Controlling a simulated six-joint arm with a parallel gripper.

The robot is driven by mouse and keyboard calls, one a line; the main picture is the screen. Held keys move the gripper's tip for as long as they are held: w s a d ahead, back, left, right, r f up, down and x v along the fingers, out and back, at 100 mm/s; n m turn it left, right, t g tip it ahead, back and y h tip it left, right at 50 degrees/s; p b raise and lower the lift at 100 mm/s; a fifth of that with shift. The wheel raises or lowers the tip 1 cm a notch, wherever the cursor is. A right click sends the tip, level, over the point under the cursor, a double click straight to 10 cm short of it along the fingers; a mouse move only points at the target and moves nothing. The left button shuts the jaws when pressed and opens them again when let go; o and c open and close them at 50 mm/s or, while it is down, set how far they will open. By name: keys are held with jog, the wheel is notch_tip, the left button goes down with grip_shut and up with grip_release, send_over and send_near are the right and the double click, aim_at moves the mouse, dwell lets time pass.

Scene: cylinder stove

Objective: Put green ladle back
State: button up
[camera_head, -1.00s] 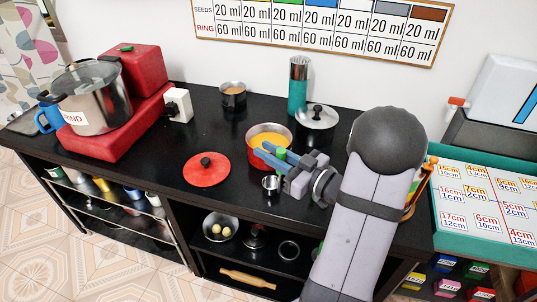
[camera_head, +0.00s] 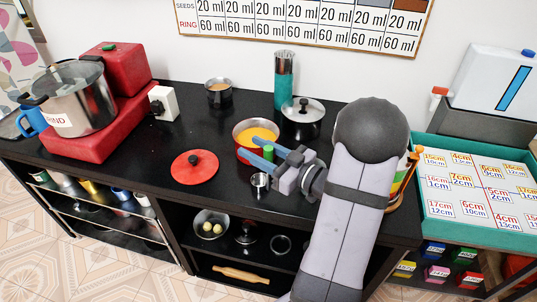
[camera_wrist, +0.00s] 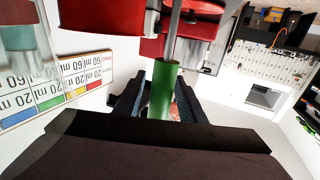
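The green ladle's handle (camera_head: 268,153) stands upright between the blue fingers of my gripper (camera_head: 263,155). In the wrist view the green handle (camera_wrist: 162,92) sits between the dark fingertips of my gripper (camera_wrist: 159,94), and its metal stem runs on from it. My gripper appears shut on this handle. A small steel cup (camera_head: 260,185) shows below the fingers and looks like the ladle's bowl; the fingers hide the link between them. A rack with coloured and orange parts (camera_head: 404,185) shows partly behind my arm, to the right.
A red pot with yellow-orange contents (camera_head: 240,138) is just behind the fingers. A lidded dark pot (camera_head: 301,128), a teal cylinder (camera_head: 283,92), a small steel pot (camera_head: 219,96) and a red lid (camera_head: 194,167) stand around. The black counter (camera_head: 150,145) has free room at left.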

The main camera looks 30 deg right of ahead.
jog(key=b+v, duration=0.1)
jog(key=v, duration=1.1)
